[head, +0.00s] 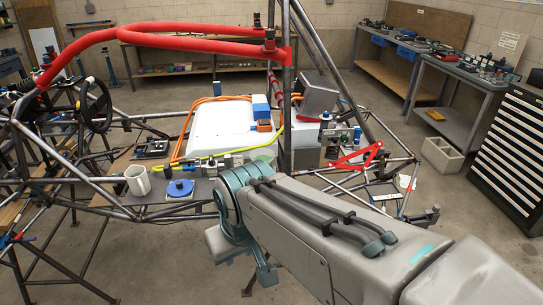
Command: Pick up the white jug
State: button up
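The white jug (138,181) stands upright on a dark flat panel of the tube chassis, left of centre in the head view. Its handle is on the left side. My arm comes in from the lower right and ends in view at a teal joint, well to the right of the jug. Parts of my arm show below that joint, but I cannot make out my gripper or its fingers. Nothing is touching the jug in this view.
A white tank (219,132) stands farther back. A thick red padded bar (170,33) arches above, and chassis tubes surround the panel. Workbenches line the walls.

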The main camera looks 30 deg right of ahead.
aim_at(140, 184)
jog(key=z, duration=0.55)
jog(key=i, duration=0.75)
jog(key=u, duration=1.3)
jog(key=k, duration=0.5)
jog(key=u, duration=0.7)
jog(key=i, duration=0.65)
jog(key=z, duration=0.5)
